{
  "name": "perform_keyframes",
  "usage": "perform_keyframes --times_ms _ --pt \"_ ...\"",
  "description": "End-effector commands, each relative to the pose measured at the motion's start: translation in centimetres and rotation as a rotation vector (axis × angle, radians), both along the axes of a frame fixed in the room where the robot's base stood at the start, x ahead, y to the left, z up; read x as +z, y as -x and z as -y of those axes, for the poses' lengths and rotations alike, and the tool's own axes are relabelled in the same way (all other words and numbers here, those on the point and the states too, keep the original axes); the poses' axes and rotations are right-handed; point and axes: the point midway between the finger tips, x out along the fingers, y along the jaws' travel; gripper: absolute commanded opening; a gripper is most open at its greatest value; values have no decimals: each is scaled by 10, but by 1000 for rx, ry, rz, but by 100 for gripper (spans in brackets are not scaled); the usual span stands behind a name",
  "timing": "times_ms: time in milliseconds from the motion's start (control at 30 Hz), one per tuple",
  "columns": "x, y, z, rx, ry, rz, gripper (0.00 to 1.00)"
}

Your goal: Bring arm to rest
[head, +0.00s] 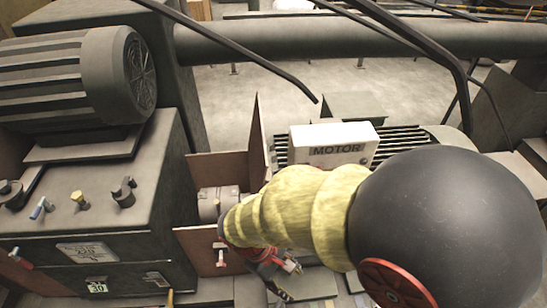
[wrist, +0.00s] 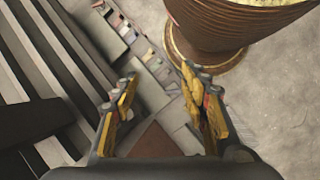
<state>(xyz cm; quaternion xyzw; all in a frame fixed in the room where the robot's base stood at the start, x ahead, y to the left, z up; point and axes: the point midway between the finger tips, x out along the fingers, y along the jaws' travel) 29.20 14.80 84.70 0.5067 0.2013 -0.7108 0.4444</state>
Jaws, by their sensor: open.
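My gripper (wrist: 165,95) is open in the wrist view, its two yellow-and-grey fingers apart with nothing between them. Below the fingers, the floor shows with small items and a brown plate. In the head view my arm reaches from the right across the middle, with a black ball-shaped part and yellow ribbed sleeve. The gripper end (head: 275,270) shows partly below the sleeve, near the lower middle; its fingers are hard to make out there.
A white box marked MOTOR (head: 335,143) sits behind my arm. A grey machine (head: 85,215) with a large motor (head: 80,80) stands left. Brown plates (head: 225,165) rise between them. A brown ribbed round vessel (wrist: 220,25) stands close to the right finger in the wrist view.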

Motion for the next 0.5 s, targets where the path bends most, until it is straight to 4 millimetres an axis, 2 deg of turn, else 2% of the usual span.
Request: perform_keyframes --times_ms 33,267,500 --pt "14 -2 3 -60 -48 28 45" --pt "69 -5 18 -303 -249 146 45" --pt "127 -8 44 -522 -429 300 45"
